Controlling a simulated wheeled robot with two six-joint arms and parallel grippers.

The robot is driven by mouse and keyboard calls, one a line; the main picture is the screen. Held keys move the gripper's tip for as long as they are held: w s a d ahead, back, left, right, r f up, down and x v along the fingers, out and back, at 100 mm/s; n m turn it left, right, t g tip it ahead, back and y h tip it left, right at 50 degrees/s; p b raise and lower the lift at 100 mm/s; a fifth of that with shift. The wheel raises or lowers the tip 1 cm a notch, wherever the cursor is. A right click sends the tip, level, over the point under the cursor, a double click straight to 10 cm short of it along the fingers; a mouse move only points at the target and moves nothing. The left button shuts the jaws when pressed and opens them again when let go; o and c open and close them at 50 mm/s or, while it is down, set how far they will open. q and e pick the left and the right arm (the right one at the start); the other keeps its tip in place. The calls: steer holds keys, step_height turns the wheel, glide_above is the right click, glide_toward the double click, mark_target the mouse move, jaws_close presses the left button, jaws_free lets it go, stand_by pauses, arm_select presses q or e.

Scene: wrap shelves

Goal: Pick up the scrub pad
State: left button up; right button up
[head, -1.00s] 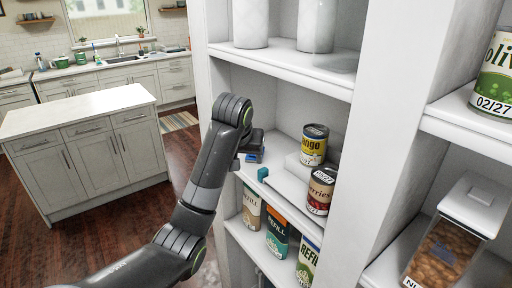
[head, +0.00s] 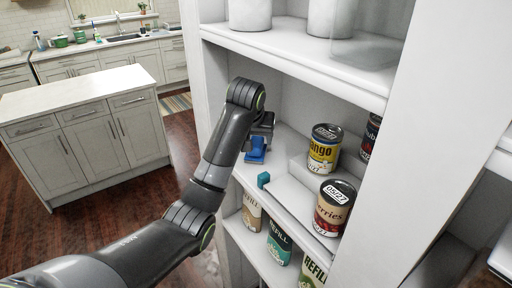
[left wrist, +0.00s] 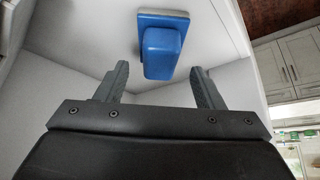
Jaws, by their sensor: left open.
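The blue scrub pad (head: 256,146) sits at the left end of the middle shelf, partly hidden by my left gripper (head: 262,130). In the left wrist view the scrub pad (left wrist: 162,46) shows a blue block-shaped grip on a flat base with a greyish edge. My left gripper (left wrist: 160,82) is open, with one finger to each side of the grip's near end. No finger visibly touches it; exact depth is hard to tell. My right gripper is in neither view.
A small teal block (head: 263,180) lies near the shelf's front edge. A mango can (head: 324,152) and a berries can (head: 334,210) stand to the right. A white upright (head: 385,190) bounds the shelf. Refill packs (head: 279,240) stand below; white canisters (head: 250,12) stand above.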

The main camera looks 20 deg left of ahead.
mark_target(256, 141)
arm_select(q)
steer(key=p+x, duration=0.1)
steer(key=x, duration=0.2)
steer(key=shift+w+f, duration=0.1)
steer(key=shift+w, duration=0.15)
steer(key=shift+f, duration=0.15)
steer(key=shift+c, duration=1.6)
steer(key=c, duration=0.8)
steer(key=shift+c, duration=0.2)
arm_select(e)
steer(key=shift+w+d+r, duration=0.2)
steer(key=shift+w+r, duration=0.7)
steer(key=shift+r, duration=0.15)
